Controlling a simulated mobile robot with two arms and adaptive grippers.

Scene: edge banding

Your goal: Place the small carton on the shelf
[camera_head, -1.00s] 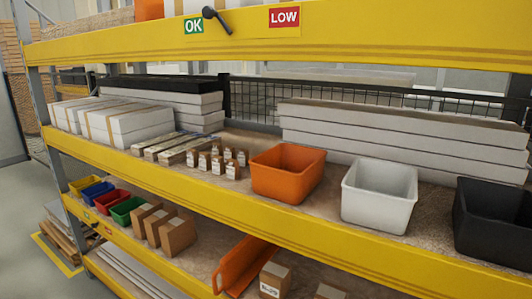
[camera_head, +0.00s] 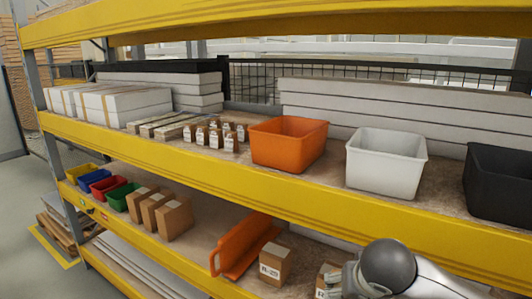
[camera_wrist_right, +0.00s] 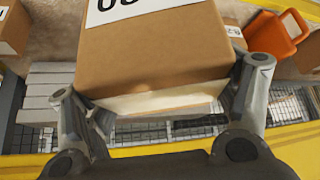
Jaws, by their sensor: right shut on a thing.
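In the right wrist view, a brown carton (camera_wrist_right: 150,55) with a partly cut-off white label sits between the two fingers of my right gripper (camera_wrist_right: 165,100), which is shut on it. In the head view my right gripper (camera_head: 338,284) is at the bottom, in front of the lower shelf. A small carton (camera_head: 328,271) with a label starting with R shows just behind its fingers; I cannot tell whether this is the held one. The lower shelf (camera_head: 200,245) bears another small carton labelled R-29 (camera_head: 275,263). My left gripper is not in view.
Several brown cartons (camera_head: 173,219) and coloured bins (camera_head: 120,195) stand farther left. A yellow beam (camera_head: 280,201) runs above the lower shelf; orange, white and black bins stand on the upper level.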

